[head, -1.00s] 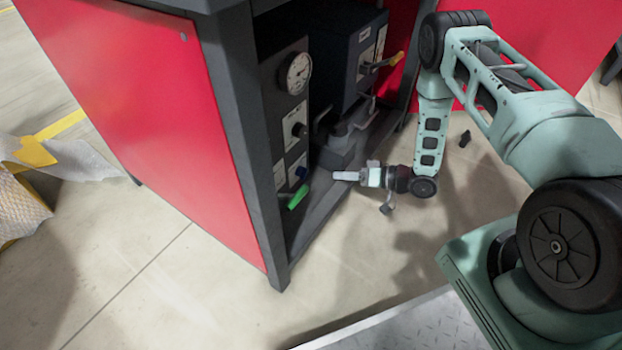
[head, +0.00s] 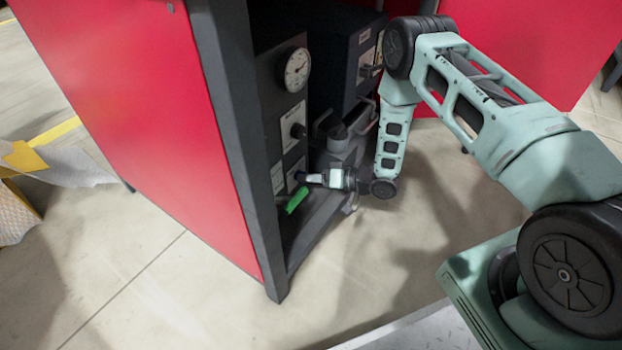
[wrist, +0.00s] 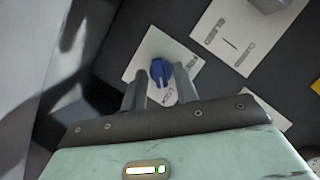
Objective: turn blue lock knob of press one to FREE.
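The blue lock knob (wrist: 161,71) sits on a white label plate (wrist: 150,50) in the wrist view. The plate's lettering seems to read FREE to the knob's right and LOCK below it. My gripper (wrist: 160,80) is open, one finger on each side of the knob's lower part; I cannot tell whether either finger touches it. In the head view my gripper (head: 308,178) is at the lower front of the press panel (head: 283,135). There the knob is mostly hidden at the fingertips.
A green handle (head: 297,200) sticks out just below my gripper. A dark cabinet post (head: 240,150) stands left of the panel. Open floor lies to the right.

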